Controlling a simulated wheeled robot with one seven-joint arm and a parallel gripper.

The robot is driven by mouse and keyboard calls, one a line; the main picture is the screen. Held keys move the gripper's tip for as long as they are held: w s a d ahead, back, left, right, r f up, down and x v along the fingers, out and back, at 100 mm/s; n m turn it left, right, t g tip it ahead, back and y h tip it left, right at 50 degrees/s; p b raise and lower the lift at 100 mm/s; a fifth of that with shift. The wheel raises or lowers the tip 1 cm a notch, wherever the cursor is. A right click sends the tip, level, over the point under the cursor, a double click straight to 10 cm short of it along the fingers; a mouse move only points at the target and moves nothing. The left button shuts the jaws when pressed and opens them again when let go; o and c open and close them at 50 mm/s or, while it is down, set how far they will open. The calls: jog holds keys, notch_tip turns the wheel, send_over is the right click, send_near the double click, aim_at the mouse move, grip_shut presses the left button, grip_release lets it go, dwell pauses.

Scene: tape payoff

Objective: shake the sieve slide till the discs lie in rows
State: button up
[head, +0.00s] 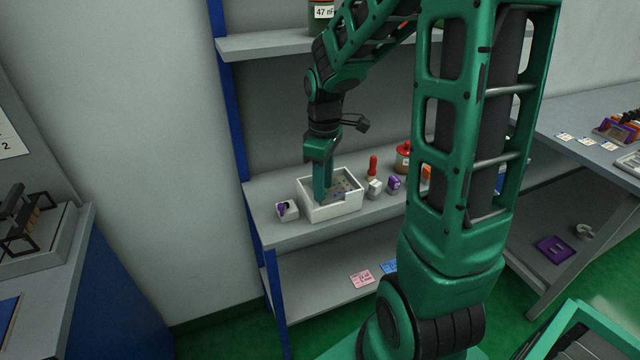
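A white open-topped box (333,212) stands on the grey middle shelf. Small coloured specks, which may be the discs, show inside it toward the back right; I cannot tell whether they lie in rows. I cannot pick out the sieve slide for certain. My gripper (322,196) points straight down, with its green fingers at the left part of the box and their tips low, partly hidden by the front wall. The fingers overlap in this view, so their gap and anything between them are hidden.
A small white box with a purple item (287,210) stands left of the white box. A red-handled tool (372,167), small white and purple blocks (394,184) and a red-brown pot (403,158) stand to the right. A blue upright (234,110) edges the shelf.

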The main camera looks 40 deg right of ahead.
notch_tip(320, 180, up, 11)
jog(key=shift+f, duration=0.15)
dwell(0.4)
jog(key=shift+w, duration=0.1)
jog(key=shift+d, duration=0.1)
jog(key=c, duration=0.7)
jog(key=shift+w+d+f, duration=0.15)
jog(key=shift+d+f, duration=0.1)
jog(key=shift+d, duration=0.05)
grip_shut()
jog(key=s+d+f+m+t+y, duration=0.1)
jog(key=s+d+m+t+y, duration=0.15)
jog(key=d+y, duration=0.65)
jog(key=h, duration=0.3)
send_near(335, 193)
jog(key=w+f, duration=0.1)
jog(key=w+a+f, duration=0.1)
jog(key=w, duration=0.1)
jog(key=a, duration=0.2)
jog(key=a+f, duration=0.1)
jog(key=shift+s, duration=0.35)
jog(key=shift+s+a+f, duration=0.1)
jog(key=shift+a+f, duration=0.05)
jog(key=shift+a, duration=0.35)
